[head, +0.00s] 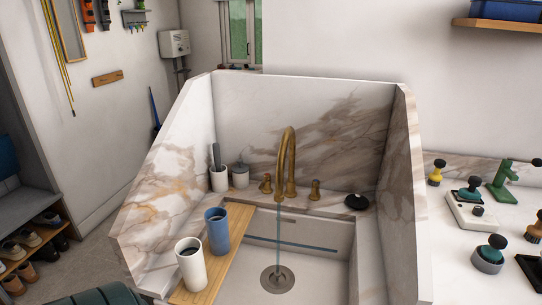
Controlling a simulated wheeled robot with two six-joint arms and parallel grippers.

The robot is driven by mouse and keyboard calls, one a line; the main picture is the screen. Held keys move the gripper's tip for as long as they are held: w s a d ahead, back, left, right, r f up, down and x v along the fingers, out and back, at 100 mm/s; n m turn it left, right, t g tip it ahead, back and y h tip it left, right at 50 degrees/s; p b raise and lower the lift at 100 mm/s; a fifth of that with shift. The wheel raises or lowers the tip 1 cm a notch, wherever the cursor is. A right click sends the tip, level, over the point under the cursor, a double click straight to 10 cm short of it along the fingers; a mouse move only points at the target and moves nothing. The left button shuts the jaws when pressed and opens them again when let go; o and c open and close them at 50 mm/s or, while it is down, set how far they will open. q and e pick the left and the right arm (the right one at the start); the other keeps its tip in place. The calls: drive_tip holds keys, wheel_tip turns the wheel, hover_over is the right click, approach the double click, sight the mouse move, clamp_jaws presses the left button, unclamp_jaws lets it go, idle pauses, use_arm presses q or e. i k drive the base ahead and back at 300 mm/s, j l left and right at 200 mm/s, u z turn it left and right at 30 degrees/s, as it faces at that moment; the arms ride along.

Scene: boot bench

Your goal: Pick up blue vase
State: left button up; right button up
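The blue vase (217,231) is a tapered cup-like vessel with a dark opening. It stands upright on a wooden board (234,247) laid along the left side of the sink. A white vase of similar shape (191,265) stands on the same board, in front and to the left of the blue one. Neither my left nor my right gripper shows in the head view.
The sink basin (315,262) is right of the board, under a brass faucet (287,165) with water running. Marble walls rise left, behind and right. Small containers (219,180) stand behind the board. A counter (455,270) at right holds several tools.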

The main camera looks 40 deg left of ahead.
sight(216, 218)
drive_tip(key=u, duration=1.85)
drive_tip(key=k+l+z, duration=0.15)
drive_tip(key=l, duration=0.3)
drive_tip(key=i, duration=0.05)
